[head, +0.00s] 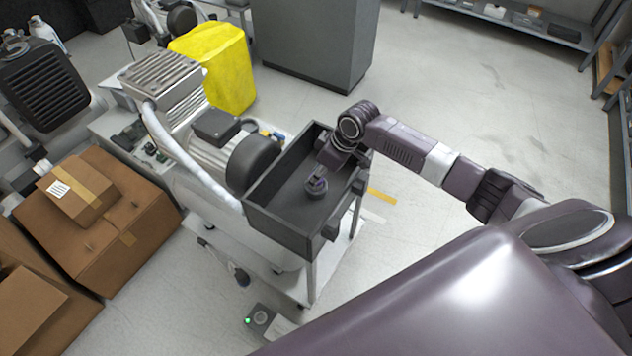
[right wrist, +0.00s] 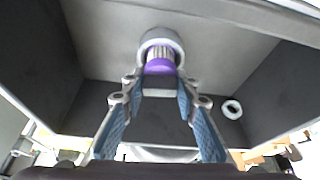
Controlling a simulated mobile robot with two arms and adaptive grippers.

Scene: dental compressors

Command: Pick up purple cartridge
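The purple cartridge (right wrist: 159,66) stands in the dark grey tray (head: 285,207), with a grey ribbed upper part and a pale round collar around it. In the head view the cartridge (head: 316,186) is small and dark with a hint of purple. My left gripper is in neither view.
The tray's walls rise around my right gripper. A small white ring (right wrist: 232,109) shows on a tray wall. A compressor (head: 215,140) stands left of the tray, with a yellow bin (head: 225,65) behind it. Cardboard boxes (head: 95,220) lie left. Floor beyond my arm is clear.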

